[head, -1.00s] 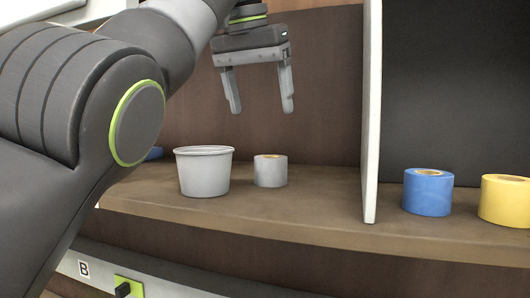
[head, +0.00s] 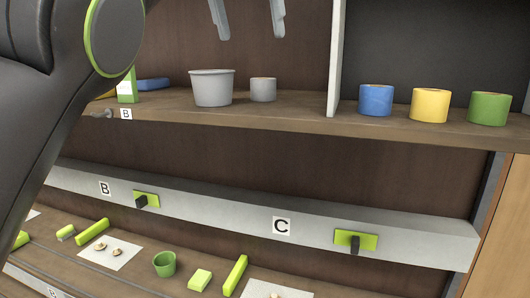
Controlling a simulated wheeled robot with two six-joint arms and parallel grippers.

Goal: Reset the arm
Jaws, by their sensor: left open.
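My left gripper (head: 249,30) shows at the top of the head view, with only its two finger ends in frame. The fingers are apart and nothing is between them. It hangs above the upper shelf, over a grey bucket (head: 212,90) and a grey tape roll (head: 263,90), touching neither. My left arm fills the left edge of the view. My right gripper is not in view.
The upper shelf (head: 300,118) also holds blue (head: 376,99), yellow (head: 430,105) and green (head: 490,108) rolls right of a white divider (head: 336,60). Below are a grey rail (head: 230,211) with labels and a lower surface with a green cup (head: 164,264), green blocks and mushroom pieces on white sheets.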

